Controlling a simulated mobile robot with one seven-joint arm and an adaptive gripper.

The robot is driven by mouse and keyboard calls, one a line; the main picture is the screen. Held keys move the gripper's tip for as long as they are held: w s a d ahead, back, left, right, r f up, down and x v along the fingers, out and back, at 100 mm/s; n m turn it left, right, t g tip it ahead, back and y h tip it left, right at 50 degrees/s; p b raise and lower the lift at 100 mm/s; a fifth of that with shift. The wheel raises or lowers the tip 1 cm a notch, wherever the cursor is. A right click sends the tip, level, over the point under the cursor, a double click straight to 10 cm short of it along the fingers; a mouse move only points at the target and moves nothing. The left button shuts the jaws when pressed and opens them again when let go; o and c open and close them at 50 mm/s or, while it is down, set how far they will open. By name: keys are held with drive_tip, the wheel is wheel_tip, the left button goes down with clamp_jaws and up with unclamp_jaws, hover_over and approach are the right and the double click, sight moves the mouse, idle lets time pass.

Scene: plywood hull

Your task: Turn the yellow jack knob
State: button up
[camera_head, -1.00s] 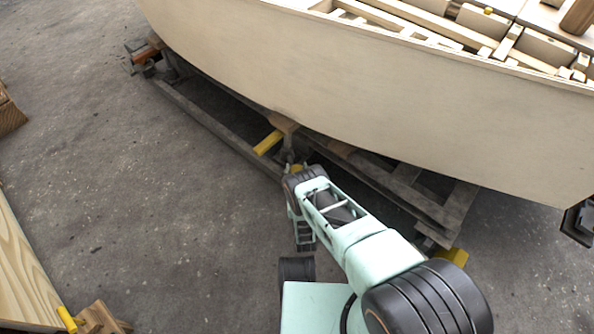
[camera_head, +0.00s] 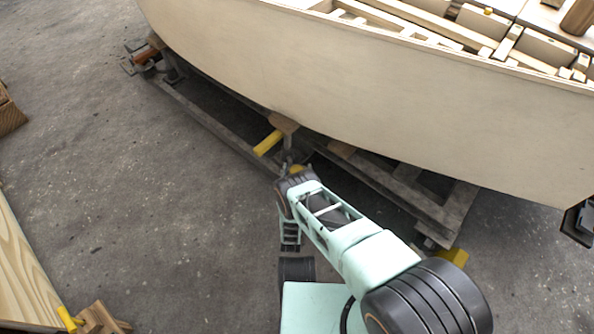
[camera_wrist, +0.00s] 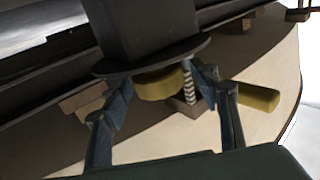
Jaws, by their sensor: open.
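The yellow jack knob (camera_wrist: 165,84) shows in the wrist view as a round piece under a dark round flange, which hides its upper part. My gripper (camera_wrist: 162,82) is open, with one blue-grey finger on each side of the knob. I cannot tell whether either finger touches it. A threaded rod (camera_wrist: 189,86) shows beside the knob, by the right finger. In the head view a bit of the yellow knob (camera_head: 297,169) shows just beyond the end of my arm, under the hull. My fingers cannot be made out there.
The pale plywood hull (camera_head: 350,85) overhangs the grey cradle frame (camera_head: 215,125). A yellow bar (camera_head: 268,143) lies close to the jack, and its yellow end (camera_wrist: 258,97) appears right of my fingers. A wooden panel (camera_head: 25,275) stands at left. The floor between is clear.

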sight(297, 170)
drive_tip(key=shift+r, duration=0.1)
drive_tip(key=shift+r, duration=4.95)
